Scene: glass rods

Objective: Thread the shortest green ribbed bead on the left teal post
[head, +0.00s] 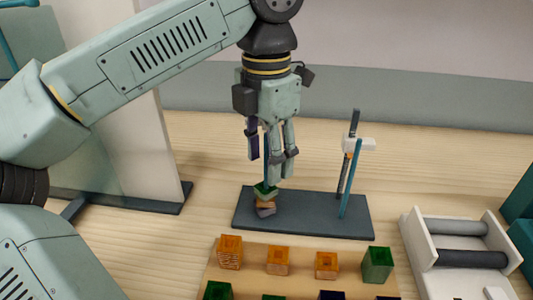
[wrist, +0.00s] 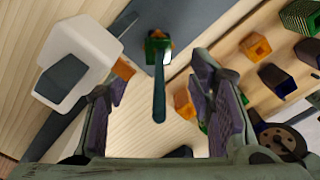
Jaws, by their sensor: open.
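The left teal post (head: 266,158) stands on a dark base plate (head: 318,217). A short green bead (head: 265,188) is around its lower part, on top of an orange bead (head: 266,198) and a grey bead (head: 266,210). Whether the green bead is ribbed is too small to tell. My gripper (head: 270,162) is open above this stack, its fingers around the upper post without holding a bead. In the wrist view the teal post (wrist: 159,90) rises between the open fingers (wrist: 158,115), and the green bead (wrist: 153,44) sits beyond the fingertips.
A second teal post (head: 350,180) and a dark post with a white block (head: 358,144) stand on the plate's right. Several orange and green beads, including a tall green one (head: 377,264), stand on a wooden board in front. A white tray (head: 413,245) holds grey rods at right.

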